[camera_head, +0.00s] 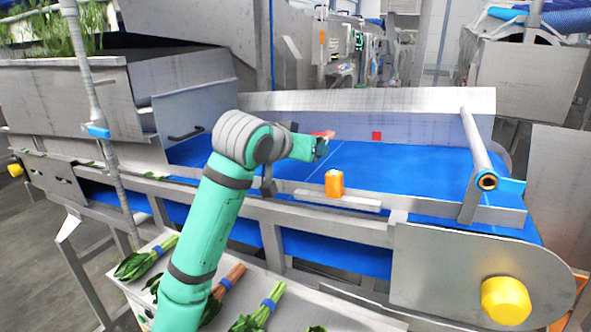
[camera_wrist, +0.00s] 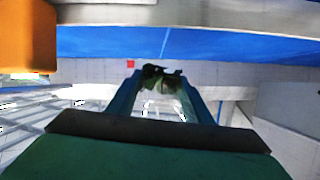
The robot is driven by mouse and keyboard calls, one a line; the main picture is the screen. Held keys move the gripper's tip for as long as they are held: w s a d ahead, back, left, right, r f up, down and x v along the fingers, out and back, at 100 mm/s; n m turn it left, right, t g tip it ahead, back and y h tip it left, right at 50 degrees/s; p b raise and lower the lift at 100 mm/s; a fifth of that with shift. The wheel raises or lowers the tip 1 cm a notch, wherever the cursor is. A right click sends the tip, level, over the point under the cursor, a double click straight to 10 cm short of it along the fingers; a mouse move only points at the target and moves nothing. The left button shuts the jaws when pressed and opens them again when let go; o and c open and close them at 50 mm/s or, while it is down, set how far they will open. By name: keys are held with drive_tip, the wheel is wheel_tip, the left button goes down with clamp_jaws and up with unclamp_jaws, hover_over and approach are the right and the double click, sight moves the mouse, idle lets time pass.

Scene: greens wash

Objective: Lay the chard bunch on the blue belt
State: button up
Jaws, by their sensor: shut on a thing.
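My gripper (camera_head: 316,148) reaches out over the blue belt (camera_head: 400,168) in the head view, near the belt's middle. In the wrist view my gripper (camera_wrist: 160,98) has its two fingers closed around a small dark and pale green leafy thing (camera_wrist: 162,82). This looks like the chard bunch; a reddish piece (camera_head: 323,134) shows at the gripper in the head view. Most of the bunch is hidden, and I cannot tell its height above the belt. The blue belt also crosses the top of the wrist view (camera_wrist: 220,44).
An orange block (camera_head: 334,184) stands on the belt's near rail; it also shows close in the wrist view (camera_wrist: 25,35). Below lies a pale tray (camera_head: 325,315) with several banded green bunches. A roller post (camera_head: 476,145) stands at the right. The belt right of my gripper is clear.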

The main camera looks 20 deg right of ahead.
drive_tip(key=shift+w+a+f, duration=0.2)
drive_tip(key=shift+f, duration=0.25)
drive_tip(key=shift+w+a+f, duration=0.15)
drive_tip(key=shift+a+f, duration=0.05)
drive_tip(key=shift+f, duration=0.25)
drive_tip(key=shift+w+a+f, duration=0.3)
drive_tip(key=shift+a+f, duration=0.05)
drive_tip(key=shift+a, duration=0.1)
drive_tip(key=f, duration=0.3)
drive_tip(key=shift+w+a, duration=0.1)
drive_tip(key=shift+a, duration=0.1)
drive_tip(key=shift+d+f, duration=0.1)
drive_tip(key=shift+f, duration=0.2)
drive_tip(key=o, duration=1.2)
drive_tip(key=shift+f, duration=0.1)
drive_tip(key=v, duration=1.2)
